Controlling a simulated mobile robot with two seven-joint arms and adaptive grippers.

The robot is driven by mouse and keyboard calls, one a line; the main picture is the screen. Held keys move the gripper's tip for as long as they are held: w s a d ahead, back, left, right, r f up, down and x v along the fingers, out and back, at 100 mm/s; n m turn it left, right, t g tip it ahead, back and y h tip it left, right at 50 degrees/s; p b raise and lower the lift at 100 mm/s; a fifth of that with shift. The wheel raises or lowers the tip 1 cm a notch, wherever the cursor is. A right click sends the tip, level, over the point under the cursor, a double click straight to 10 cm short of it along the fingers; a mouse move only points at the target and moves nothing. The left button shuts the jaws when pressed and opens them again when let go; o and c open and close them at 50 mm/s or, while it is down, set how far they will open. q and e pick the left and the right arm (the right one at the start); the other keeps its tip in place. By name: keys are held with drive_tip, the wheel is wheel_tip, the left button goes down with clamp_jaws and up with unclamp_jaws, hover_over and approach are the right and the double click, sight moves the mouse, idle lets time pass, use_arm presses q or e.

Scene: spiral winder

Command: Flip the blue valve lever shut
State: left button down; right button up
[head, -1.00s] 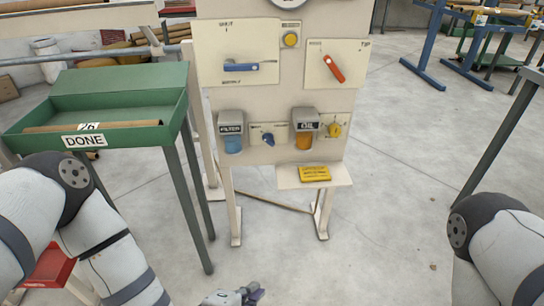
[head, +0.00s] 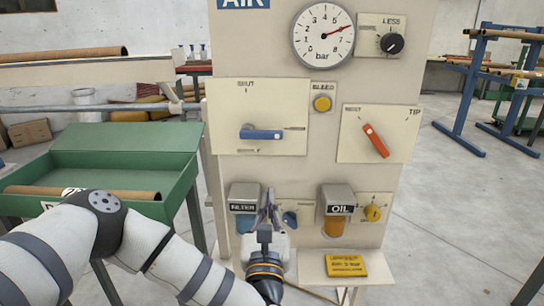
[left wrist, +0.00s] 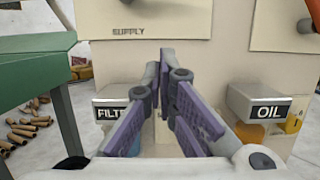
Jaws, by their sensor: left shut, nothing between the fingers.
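The blue valve lever (head: 264,134) lies level on a cream plate (head: 226,101), pointing right from its pivot. The plate reads SHUT at the top, and small lettering below is hard to read in the head view. My left gripper (head: 269,197) is below the lever, in front of the lower panel, with its fingers pointing up. It is shut and empty, apart from the lever. In the left wrist view the purple-padded fingers (left wrist: 166,62) meet below the plate edge marked SUPPLY (left wrist: 142,31); the lever is out of that view. My right gripper is not in view.
A red lever (head: 375,140), a yellow bleed button (head: 321,103) and a gauge (head: 323,34) are on the panel. The FILTER (head: 243,198) and OIL (head: 336,200) units flank my gripper. A shelf (head: 312,268) juts out below. A green tray (head: 121,149) stands left.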

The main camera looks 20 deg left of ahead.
sight(261, 135)
use_arm(q)
drive_tip(key=x, duration=1)
drive_tip(key=shift+r+p, duration=0.9)
drive_tip(key=shift+r, duration=1.1)
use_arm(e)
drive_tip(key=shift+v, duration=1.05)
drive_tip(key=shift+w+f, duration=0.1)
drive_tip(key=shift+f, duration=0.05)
